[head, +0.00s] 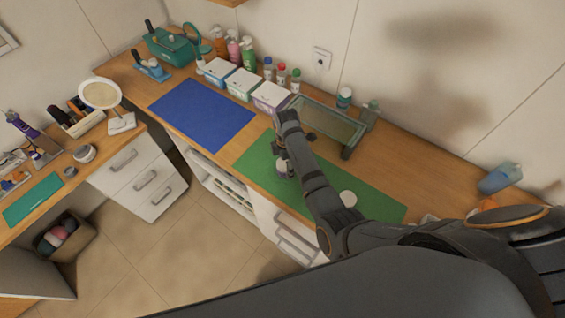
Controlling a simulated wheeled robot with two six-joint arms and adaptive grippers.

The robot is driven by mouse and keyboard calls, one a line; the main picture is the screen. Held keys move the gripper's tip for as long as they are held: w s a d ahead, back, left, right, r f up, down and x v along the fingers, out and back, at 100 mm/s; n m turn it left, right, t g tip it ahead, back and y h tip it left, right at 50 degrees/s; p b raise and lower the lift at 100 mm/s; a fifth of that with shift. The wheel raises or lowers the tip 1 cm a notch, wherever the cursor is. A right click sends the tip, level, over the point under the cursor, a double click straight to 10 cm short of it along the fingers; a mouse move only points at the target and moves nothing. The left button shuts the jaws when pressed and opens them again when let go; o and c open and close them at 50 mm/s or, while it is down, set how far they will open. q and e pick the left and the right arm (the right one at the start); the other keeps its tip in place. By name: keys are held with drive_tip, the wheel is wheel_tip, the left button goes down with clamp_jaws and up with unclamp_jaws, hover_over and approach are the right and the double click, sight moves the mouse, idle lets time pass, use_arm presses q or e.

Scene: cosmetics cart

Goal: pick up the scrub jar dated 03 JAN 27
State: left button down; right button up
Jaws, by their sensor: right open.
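A jar (282,171) stands on the green mat (255,160), partly hidden by my right gripper. A second jar with a white lid (348,198) stands further right on the same mat, partly behind my right arm. The dates on both are too small to read, so I cannot tell which is 03 JAN 27. My right gripper (284,158) is open and points down at the first jar. I cannot tell whether its fingers are around the jar or just above it. My left gripper is not in view.
A greenish open tray (325,125) stands behind the mat. White boxes (270,97) and several bottles (248,53) line the wall. A blue mat (203,115) lies bare to the left. A blue-grey bottle (499,178) lies at the right. A side counter holds a round mirror (100,93).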

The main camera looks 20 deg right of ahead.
drive_tip(key=shift+w+a+f, duration=0.3)
drive_tip(key=shift+w+f, duration=0.5)
drive_tip(key=shift+f, duration=0.1)
drive_tip(key=shift+s+d+r, duration=0.25)
drive_tip(key=shift+s+d, duration=0.05)
drive_tip(key=shift+s, duration=0.15)
drive_tip(key=c, duration=0.3)
drive_tip(key=shift+s+r, duration=0.1)
drive_tip(key=shift+s, duration=0.1)
drive_tip(key=shift+c, duration=1.4)
drive_tip(key=shift+w+a, duration=0.15)
drive_tip(key=c, duration=0.7)
drive_tip(key=shift+c, duration=0.2)
